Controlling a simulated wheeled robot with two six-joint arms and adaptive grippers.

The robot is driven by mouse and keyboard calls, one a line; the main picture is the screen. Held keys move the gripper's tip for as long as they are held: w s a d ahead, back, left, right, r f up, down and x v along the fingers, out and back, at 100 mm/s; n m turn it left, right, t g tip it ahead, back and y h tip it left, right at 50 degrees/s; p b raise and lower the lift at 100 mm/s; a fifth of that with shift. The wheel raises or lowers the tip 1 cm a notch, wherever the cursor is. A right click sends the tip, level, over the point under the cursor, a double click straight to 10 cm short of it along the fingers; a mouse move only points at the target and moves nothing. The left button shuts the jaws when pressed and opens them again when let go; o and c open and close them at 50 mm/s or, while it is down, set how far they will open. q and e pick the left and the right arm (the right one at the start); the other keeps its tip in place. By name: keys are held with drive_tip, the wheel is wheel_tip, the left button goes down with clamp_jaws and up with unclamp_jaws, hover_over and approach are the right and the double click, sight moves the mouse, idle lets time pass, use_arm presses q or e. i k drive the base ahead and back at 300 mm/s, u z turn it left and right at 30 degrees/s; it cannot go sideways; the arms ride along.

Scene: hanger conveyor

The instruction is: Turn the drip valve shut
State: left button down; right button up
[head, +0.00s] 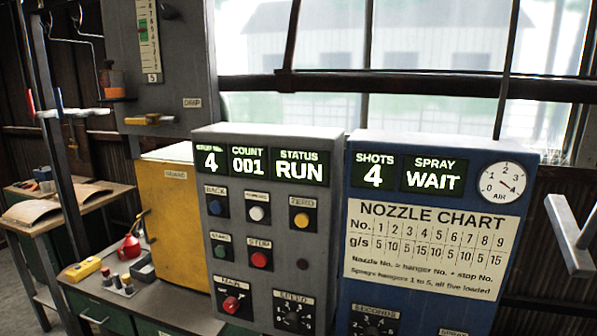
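The drip valve's yellow lever handle (149,119) lies roughly horizontal, low on the grey upper panel (185,60) at the upper left. A small plate reading DRIP (192,103) is to its right. Above the lever is an upright scale (148,40) with a green band and a 5 at its bottom. I cannot tell from this view whether fluid is dripping. Neither of my grippers shows in the head view.
A grey control box (290,150) reads stop 4, count 001, status RUN. A blue spray box (430,150) reads shots 4, WAIT. A yellow guard (172,220) stands below the valve. A bench (180,308) holds a red can (130,247). A pale bracket (570,235) juts at right.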

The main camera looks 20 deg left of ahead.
sight(136, 121)
drive_tip(key=u, duration=2.8)
drive_tip(key=i, duration=1.15)
drive_tip(key=z, duration=2.8)
